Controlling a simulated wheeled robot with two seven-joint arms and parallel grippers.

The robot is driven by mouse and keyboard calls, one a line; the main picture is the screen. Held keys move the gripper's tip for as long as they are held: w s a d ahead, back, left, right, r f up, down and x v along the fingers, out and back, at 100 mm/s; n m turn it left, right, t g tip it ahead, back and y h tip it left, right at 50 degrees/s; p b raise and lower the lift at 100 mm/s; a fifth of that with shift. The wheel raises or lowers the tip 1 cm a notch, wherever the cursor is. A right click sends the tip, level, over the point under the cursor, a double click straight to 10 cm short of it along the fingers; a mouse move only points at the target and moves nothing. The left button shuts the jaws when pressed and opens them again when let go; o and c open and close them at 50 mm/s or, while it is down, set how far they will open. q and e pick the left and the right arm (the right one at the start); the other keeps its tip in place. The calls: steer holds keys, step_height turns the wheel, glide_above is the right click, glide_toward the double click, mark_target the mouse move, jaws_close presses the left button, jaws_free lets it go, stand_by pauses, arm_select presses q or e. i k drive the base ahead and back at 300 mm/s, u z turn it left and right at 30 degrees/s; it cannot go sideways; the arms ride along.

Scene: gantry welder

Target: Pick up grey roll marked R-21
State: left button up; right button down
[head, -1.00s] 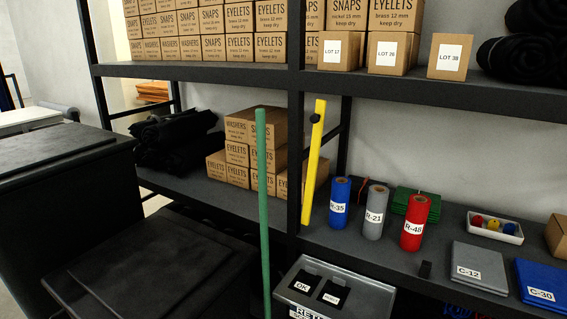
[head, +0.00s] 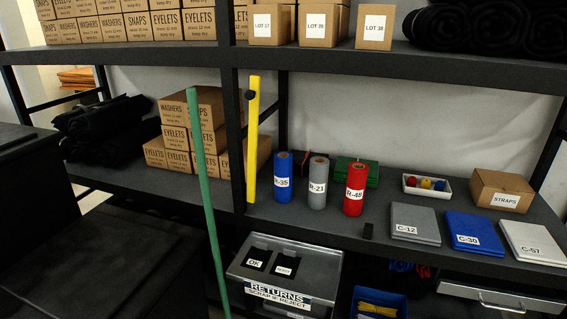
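The grey roll marked R-21 (head: 318,183) stands upright on the middle shelf (head: 350,222). A blue roll marked R-35 (head: 283,178) stands just to its left, and a red roll marked R-48 (head: 354,189) stands just to its right. There are small gaps between the rolls. Neither of my grippers shows in the head view.
A green pole (head: 206,200) and a yellow bar (head: 252,140) stand left of the rolls. A returns bin (head: 286,275) sits below them. The upper shelf (head: 400,62) overhangs.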

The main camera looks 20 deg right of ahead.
mark_target(319, 165)
steer(key=k, duration=0.5)
steer(key=z, duration=1.45)
steer(key=i, duration=1.15)
steer(key=u, duration=0.55)
